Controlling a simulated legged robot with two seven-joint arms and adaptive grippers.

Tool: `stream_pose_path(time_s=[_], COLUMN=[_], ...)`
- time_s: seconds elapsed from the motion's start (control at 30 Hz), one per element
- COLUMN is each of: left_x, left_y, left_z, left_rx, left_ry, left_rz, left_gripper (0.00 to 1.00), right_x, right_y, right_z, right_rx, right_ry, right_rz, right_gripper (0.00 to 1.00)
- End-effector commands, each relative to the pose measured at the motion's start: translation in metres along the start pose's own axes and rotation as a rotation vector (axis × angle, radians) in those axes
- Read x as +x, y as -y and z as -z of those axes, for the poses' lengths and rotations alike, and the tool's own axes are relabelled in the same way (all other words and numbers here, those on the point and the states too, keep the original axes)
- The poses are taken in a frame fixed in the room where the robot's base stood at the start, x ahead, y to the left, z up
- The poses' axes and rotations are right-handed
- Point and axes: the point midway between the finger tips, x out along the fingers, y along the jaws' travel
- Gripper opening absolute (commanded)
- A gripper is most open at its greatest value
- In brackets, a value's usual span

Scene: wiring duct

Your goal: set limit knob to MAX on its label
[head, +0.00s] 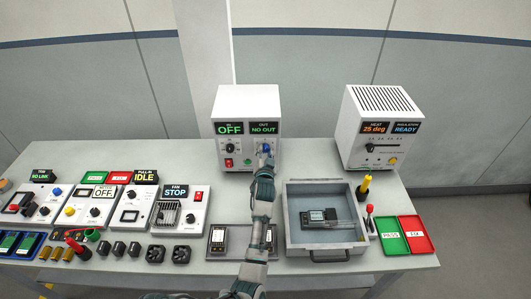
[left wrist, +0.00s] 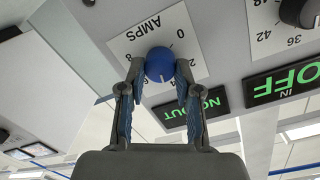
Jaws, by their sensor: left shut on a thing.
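A blue round knob (left wrist: 159,64) sits on a white label (left wrist: 128,48) marked AMPS, with a 0 and an 8 readable; the rest of the scale is partly hidden, and I see no MAX mark. A small pale pointer line shows on the knob's lower part in the left wrist view, which sees the panel upside down. My left gripper (left wrist: 160,72) is shut on the knob, one finger on each side. In the head view the gripper (head: 265,158) reaches the front of the white supply box (head: 246,98), whose displays read OFF and NO OUT. My right gripper is out of view.
A heater box (head: 380,105) with a slider stands at the right. A grey open tray (head: 291,232) holding a device lies right of my arm. Several panels, fans and a small tray (head: 214,252) lie to the left. Green and red bins (head: 391,236) stand at the right edge.

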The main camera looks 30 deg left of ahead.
Motion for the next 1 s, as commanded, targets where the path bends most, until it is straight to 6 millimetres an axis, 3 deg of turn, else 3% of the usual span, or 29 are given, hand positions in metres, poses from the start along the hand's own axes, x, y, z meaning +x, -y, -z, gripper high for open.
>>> stream_pose_path(time_s=[0.03, 1.0], left_x=[-0.001, -0.001], left_y=[-0.005, -0.004], left_z=[-0.008, -0.010], left_rx=[-0.045, -0.945], left_ry=[0.017, -0.026], left_rz=[-0.013, -0.048], left_gripper=[0.00, 0.00], right_x=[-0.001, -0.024], right_y=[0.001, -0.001], right_z=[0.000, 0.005], right_rx=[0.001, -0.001], right_ry=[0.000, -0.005], right_rz=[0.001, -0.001], right_gripper=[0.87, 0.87])
